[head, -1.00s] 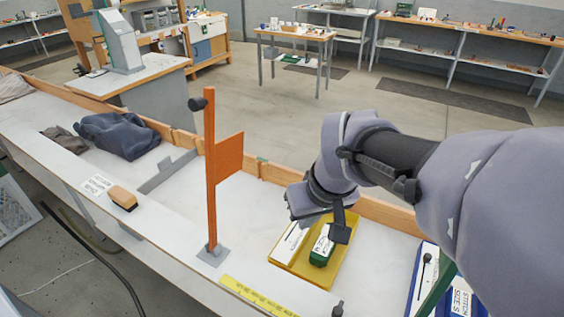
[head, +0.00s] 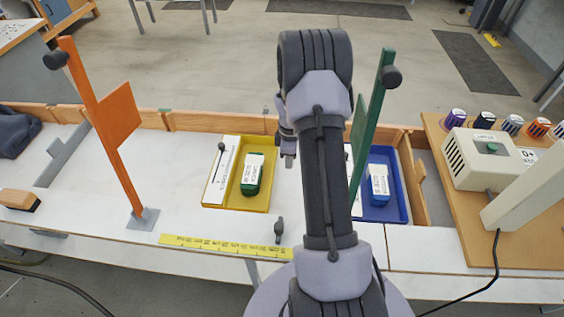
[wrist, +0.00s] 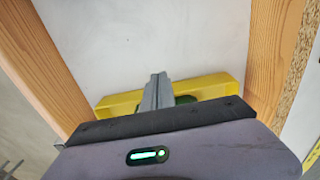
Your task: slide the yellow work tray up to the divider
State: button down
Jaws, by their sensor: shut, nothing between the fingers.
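The yellow work tray (head: 268,188) lies on the white bench between the orange post and the green post. It holds a green box (head: 253,174) and a white card with a dark tool. A low grey bar (head: 62,155) lies across the bench farther left, apart from the tray; it looks like the divider. My gripper (head: 288,158) is low, just right of the tray, partly behind my arm. In the wrist view my gripper (wrist: 158,82) is shut and empty, with the tray (wrist: 218,84) just beyond its fingers. I cannot tell whether they touch.
An orange post (head: 116,140) with a flag stands on a grey base between bar and tray. A green post (head: 367,130) and a blue tray (head: 402,207) are to the right. A yellow scale strip (head: 222,246) runs along the front. A wooden rail (head: 220,123) borders the back.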

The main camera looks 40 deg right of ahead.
notch_tip(320, 180, down, 8)
jog(key=b, duration=0.3)
jog(key=shift+w+a+r+b, duration=0.25)
jog(key=shift+w+a+b, duration=0.15)
jog(key=shift+w+a, duration=0.7)
jog(key=shift+w+a+r, duration=0.15)
jog(key=shift+w+a, duration=0.15)
jog(key=shift+w, duration=0.1)
